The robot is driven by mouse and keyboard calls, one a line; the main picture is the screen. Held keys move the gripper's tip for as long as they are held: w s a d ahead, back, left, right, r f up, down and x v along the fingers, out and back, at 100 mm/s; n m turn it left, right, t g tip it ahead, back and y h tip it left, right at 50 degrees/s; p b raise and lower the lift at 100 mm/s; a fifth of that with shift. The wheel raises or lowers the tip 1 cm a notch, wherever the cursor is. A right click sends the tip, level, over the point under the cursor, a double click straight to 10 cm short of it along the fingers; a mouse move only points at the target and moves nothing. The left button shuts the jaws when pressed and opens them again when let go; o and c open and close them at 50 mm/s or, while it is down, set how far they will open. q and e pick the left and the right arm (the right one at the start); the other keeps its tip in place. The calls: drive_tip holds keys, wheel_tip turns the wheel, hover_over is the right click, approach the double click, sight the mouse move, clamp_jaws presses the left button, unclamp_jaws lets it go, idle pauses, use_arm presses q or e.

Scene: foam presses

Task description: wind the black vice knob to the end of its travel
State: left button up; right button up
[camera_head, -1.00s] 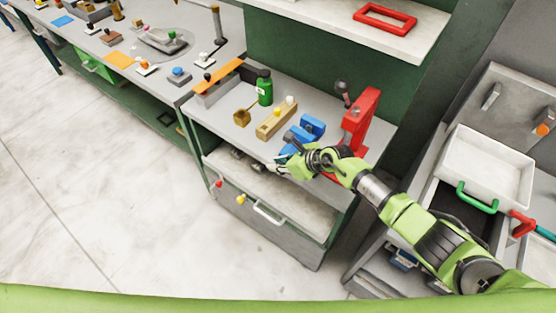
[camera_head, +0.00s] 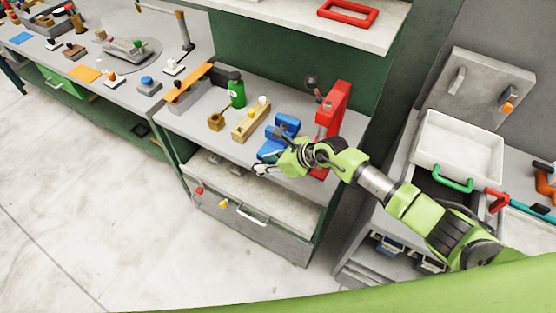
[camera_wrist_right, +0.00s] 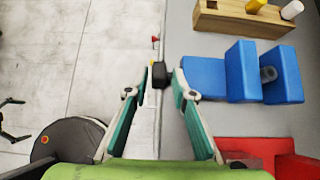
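The blue vice (camera_head: 288,124) stands on the workbench, and its blue jaws (camera_wrist_right: 242,72) fill the right of the right wrist view. The black knob (camera_wrist_right: 159,75) is at the vice's front end, by the bench's front edge. My right gripper (camera_wrist_right: 154,84) is open, with one finger on each side of the knob. The knob is nearer the right fingertip; I cannot tell whether they touch. In the head view my right gripper (camera_head: 265,168) is in front of the vice, and I cannot make out the knob there. My left gripper is not in view.
A red press (camera_head: 331,112) stands close beside the vice. A drawer with a white handle (camera_head: 252,217) is below. The floor in front is clear.

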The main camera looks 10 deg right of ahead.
drive_tip(key=v, duration=0.6)
drive_tip(key=shift+d, duration=0.15)
drive_tip(key=shift+s+r, duration=0.1)
